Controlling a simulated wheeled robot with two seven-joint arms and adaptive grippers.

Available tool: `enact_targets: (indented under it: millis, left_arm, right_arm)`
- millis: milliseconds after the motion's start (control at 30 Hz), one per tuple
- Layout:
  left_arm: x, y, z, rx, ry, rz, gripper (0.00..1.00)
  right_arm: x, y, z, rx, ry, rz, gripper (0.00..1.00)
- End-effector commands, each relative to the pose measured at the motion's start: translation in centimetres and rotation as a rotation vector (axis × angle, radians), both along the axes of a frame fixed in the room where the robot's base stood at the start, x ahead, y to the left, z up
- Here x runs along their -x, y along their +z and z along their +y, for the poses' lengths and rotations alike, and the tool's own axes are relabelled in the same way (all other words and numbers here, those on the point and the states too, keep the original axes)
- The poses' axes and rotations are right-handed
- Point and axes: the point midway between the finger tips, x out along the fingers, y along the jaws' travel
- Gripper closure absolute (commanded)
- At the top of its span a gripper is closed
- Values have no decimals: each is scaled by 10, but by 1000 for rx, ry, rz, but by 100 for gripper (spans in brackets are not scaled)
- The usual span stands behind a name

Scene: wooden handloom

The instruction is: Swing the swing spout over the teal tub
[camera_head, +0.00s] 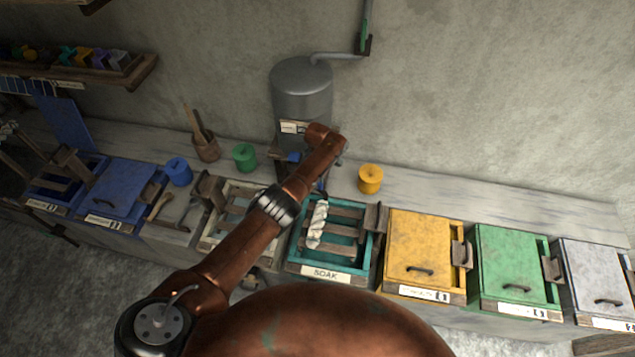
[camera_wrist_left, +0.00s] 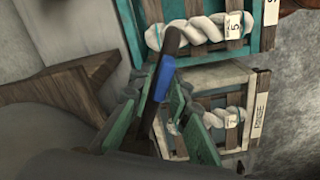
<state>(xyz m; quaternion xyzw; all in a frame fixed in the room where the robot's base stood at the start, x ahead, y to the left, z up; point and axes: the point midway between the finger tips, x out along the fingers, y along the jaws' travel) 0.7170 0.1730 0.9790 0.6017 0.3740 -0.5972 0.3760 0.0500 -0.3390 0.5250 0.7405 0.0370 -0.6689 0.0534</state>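The teal tub (camera_head: 291,256), labelled SOAK, stands open at the middle of the bench with slats and a white twisted skein (camera_head: 316,225) across it. It also shows at the top of the left wrist view (camera_wrist_left: 268,38). The swing spout is mostly hidden by my arm in the head view. In the left wrist view a dark bar with a blue sleeve (camera_wrist_left: 164,77), apparently the spout, overlaps the teal tub's near edge. My left gripper (camera_wrist_left: 155,100) has its green fingers either side of this bar; whether they press on it is unclear. My right gripper is out of view.
The grey tank (camera_head: 302,92) stands behind my left arm. The pale RINSE tub (camera_wrist_left: 205,75) adjoins the teal tub. Yellow (camera_head: 370,179), green (camera_head: 244,157) and blue (camera_head: 178,171) pots stand on the bench. Lidded yellow (camera_head: 425,240) and green (camera_head: 510,265) bins stand to the right.

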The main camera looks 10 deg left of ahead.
Motion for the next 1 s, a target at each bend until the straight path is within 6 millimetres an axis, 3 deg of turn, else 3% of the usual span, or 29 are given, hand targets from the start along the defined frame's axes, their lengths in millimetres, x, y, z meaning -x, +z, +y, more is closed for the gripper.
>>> enact_targets:
  millis: [133, 567, 767, 1000]
  left_arm:
    - [1, -1, 0, 0, -1, 4, 72]
    - [2, 3, -3, 4, -5, 6, 72]
    - [2, 25, -1, 4, -1, 3, 72]
    - [1, 77, -1, 3, -2, 1, 72]
  right_arm:
    - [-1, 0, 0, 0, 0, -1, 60]
    - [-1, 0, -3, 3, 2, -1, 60]
    - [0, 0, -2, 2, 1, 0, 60]
    - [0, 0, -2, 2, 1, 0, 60]
